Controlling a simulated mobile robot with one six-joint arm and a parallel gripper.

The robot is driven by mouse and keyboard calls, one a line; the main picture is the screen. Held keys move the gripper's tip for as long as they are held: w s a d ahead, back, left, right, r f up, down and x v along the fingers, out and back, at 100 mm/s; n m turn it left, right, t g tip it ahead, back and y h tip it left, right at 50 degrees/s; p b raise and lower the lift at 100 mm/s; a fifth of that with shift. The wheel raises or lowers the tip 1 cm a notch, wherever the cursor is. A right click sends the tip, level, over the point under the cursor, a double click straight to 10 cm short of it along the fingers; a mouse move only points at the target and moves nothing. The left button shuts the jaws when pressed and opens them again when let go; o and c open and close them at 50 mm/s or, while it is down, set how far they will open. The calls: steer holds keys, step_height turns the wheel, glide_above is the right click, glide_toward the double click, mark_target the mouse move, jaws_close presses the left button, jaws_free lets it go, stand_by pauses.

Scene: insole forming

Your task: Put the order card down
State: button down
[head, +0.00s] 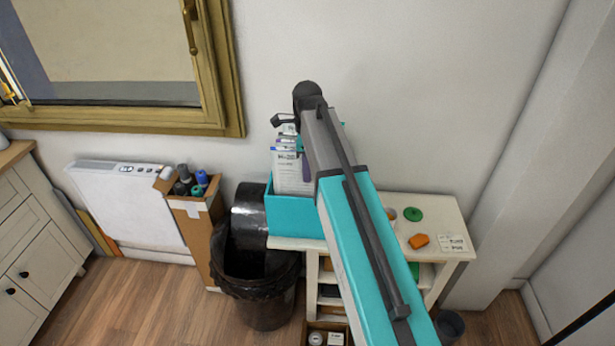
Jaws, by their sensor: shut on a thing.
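My gripper (288,124) is at the far end of my raised arm, above the teal box (294,217) and partly hidden by the wrist. It is shut on the order card, of which only a little white shows by the jaws, if any. White printed cards (292,172) stand upright in the teal box just below the gripper. I cannot clearly separate the held card from these, nor tell whether it touches them. The teal box sits on the left end of a small white shelf unit (446,214).
On the shelf top lie a green disc (413,214), an orange piece (419,241) and a small white printed block (451,243). A black-lined bin (255,285) and a cardboard box of rolls (196,230) stand left of it. My arm hides the shelf's middle.

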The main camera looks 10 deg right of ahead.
steer(key=shift+f+p, duration=0.3)
steer(key=shift+f, duration=1.15)
steer(key=c, duration=1.8)
jaws_free()
steer(key=shift+r+b, duration=1.5)
steer(key=shift+r, duration=4.7)
